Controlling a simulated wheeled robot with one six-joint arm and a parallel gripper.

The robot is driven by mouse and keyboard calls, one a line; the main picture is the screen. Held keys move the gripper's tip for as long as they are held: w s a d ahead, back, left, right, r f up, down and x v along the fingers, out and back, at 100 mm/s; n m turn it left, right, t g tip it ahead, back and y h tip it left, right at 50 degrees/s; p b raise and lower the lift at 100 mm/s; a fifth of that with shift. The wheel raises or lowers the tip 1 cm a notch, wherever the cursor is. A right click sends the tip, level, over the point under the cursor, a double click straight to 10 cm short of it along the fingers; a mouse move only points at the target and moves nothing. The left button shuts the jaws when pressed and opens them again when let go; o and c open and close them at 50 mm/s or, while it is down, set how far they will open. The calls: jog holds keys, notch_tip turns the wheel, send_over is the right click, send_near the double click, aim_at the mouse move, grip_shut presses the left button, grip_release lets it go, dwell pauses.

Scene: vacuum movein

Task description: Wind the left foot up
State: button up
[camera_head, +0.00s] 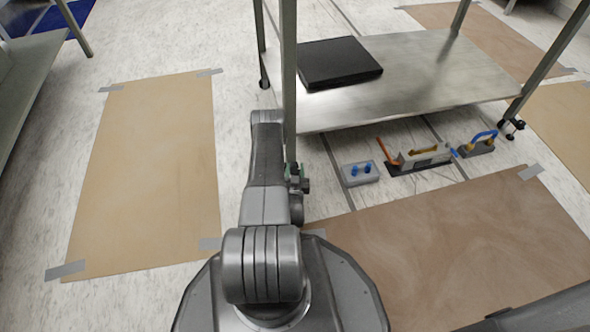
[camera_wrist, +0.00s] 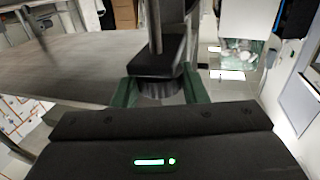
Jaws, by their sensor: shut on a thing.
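The left front leg (camera_head: 289,85) of the steel table runs down to my gripper (camera_head: 299,178). Its foot is mostly hidden in the head view by my arm and gripper. In the wrist view, my gripper (camera_wrist: 160,88) has its green fingers on either side of a dark round ribbed foot (camera_wrist: 160,90) and is shut on it. The leg (camera_wrist: 154,28) rises above it. The right front foot (camera_head: 511,128) stands on the floor, with a dark adjuster.
A black slab (camera_head: 340,62) lies on the lower steel shelf (camera_head: 440,85). On the floor in front stand a grey block with blue knobs (camera_head: 360,173), a tool with an orange handle (camera_head: 420,158) and a blue-handled piece (camera_head: 478,146). Taped brown sheets (camera_head: 150,170) cover floor areas.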

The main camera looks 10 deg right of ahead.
jog(key=shift+n+y, duration=0.5)
jog(key=shift+y, duration=0.2)
jog(key=o, duration=1)
